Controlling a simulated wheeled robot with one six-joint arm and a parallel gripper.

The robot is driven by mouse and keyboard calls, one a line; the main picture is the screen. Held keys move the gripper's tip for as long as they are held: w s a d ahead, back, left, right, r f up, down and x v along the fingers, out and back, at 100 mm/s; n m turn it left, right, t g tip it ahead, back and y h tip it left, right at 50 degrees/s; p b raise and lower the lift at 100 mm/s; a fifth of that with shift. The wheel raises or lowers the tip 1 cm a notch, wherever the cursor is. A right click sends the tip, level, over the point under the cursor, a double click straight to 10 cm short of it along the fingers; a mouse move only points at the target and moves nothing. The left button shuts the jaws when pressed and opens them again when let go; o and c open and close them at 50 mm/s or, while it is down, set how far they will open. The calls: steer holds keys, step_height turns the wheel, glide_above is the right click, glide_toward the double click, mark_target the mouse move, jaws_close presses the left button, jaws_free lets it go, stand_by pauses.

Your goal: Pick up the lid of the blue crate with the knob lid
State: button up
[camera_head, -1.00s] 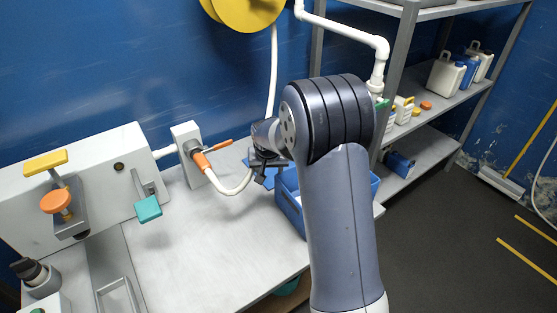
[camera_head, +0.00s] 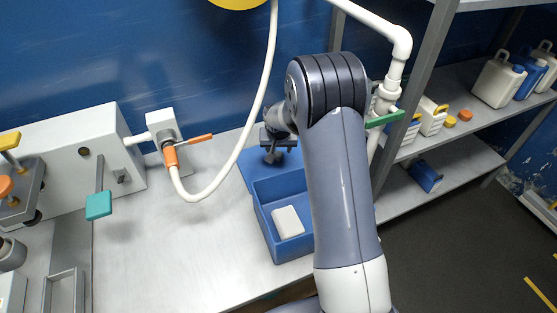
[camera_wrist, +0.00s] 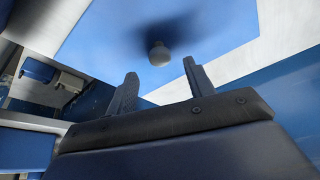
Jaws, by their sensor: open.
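The blue crate (camera_head: 266,225) stands open on the bench with a white block (camera_head: 288,221) inside; my arm hides its right part. Its flat blue lid (camera_head: 252,177) lies just behind the crate, apart from the opening. In the wrist view the lid (camera_wrist: 110,48) fills the upper middle, with a small round grey knob (camera_wrist: 158,54) standing on it. My gripper (camera_wrist: 160,68) is open and empty, its fingers on either side of the knob's line and seemingly short of it. In the head view my gripper (camera_head: 273,155) is over the lid and hides the knob.
A white hose with an orange fitting (camera_head: 171,157) curves close left of my gripper. A white pipe with a green lever (camera_head: 385,118) stands right of my arm. Shelves with containers (camera_head: 497,80) are farther right. The bench front left of the crate (camera_head: 170,250) is clear.

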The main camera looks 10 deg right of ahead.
mark_target(278, 154)
steer(key=shift+p+x, duration=0.6)
steer(key=shift+x, duration=2)
steer(key=shift+c, duration=0.5)
steer(key=shift+r, duration=0.1)
steer(key=c, duration=1)
